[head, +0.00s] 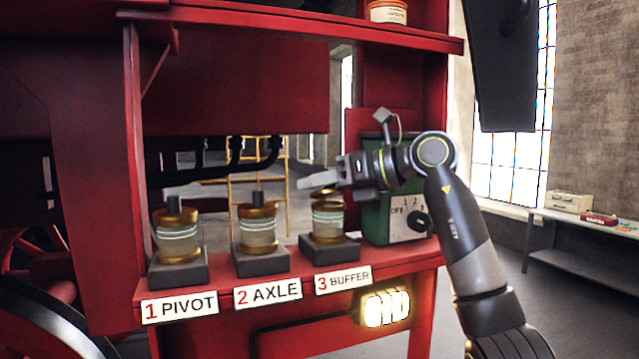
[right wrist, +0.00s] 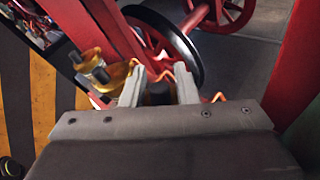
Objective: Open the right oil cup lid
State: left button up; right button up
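The right oil cup (head: 328,218), a brass and glass cup with pale bands, stands upright on a dark block behind the "3 BUFFER" label. My right gripper (head: 312,181) reaches in from the right, its fingers level at the top of this cup and covering part of the lid. In the right wrist view, the two fingers of my right gripper (right wrist: 159,88) are apart, with a dark knob-like shape (right wrist: 158,97) between them. I cannot tell whether they touch it. The lid's exact angle is hidden. My left gripper is not in view.
The axle cup (head: 257,228) and pivot cup (head: 178,236) stand to the left on the same red ledge (head: 290,300). A green switch box (head: 384,215) stands close on the right, under my forearm. A red shelf (head: 320,32) hangs above.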

jog(key=shift+o, duration=0.9)
jog(key=shift+d, duration=0.15)
jog(key=b+v, duration=0.6)
jog(key=v, duration=1.1)
jog(key=shift+b, duration=0.4)
